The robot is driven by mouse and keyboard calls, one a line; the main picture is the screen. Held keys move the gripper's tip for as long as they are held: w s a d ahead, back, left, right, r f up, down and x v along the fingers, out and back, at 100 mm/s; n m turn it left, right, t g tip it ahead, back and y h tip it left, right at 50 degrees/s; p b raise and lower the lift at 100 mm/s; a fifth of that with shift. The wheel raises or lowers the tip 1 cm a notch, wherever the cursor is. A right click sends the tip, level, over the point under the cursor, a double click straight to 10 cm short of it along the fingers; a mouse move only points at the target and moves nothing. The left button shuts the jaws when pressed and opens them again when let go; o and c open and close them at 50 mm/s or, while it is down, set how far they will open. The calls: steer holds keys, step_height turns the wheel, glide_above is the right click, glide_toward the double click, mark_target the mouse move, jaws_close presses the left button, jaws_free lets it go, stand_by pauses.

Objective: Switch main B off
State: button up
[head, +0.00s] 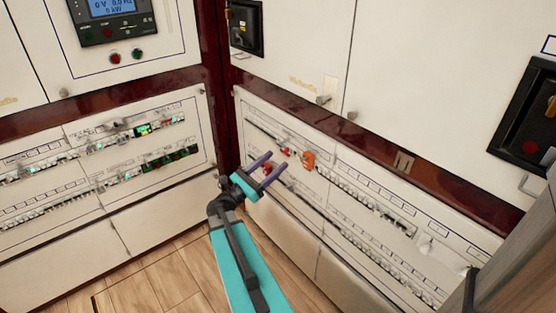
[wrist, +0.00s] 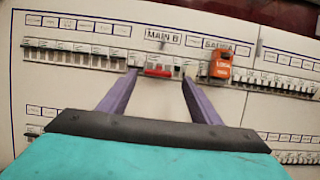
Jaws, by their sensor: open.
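In the wrist view the label MAIN B (wrist: 163,36) sits above a breaker with a wide red handle (wrist: 158,71). That red handle also shows in the head view (head: 287,151), on the upper row of the right-hand panel. My gripper (wrist: 160,75) is open, its two purple fingers pointing at the panel, one to each side of the red handle in the picture. In the head view my gripper (head: 276,160) is in front of the panel. I cannot tell whether the fingers touch anything, or which position the handle is in.
An orange block (wrist: 220,66) is fitted on the same row, right of main B, under a SAUNA label (wrist: 226,47). Small breakers (wrist: 75,49) line both sides. Another red handle (head: 267,168) shows on the lower row. Wooden floor (head: 165,273) lies below.

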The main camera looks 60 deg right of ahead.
steer(key=v, duration=1.1)
steer(key=shift+s+p, duration=0.25)
steer(key=shift+p, duration=0.15)
steer(key=shift+r, duration=0.15)
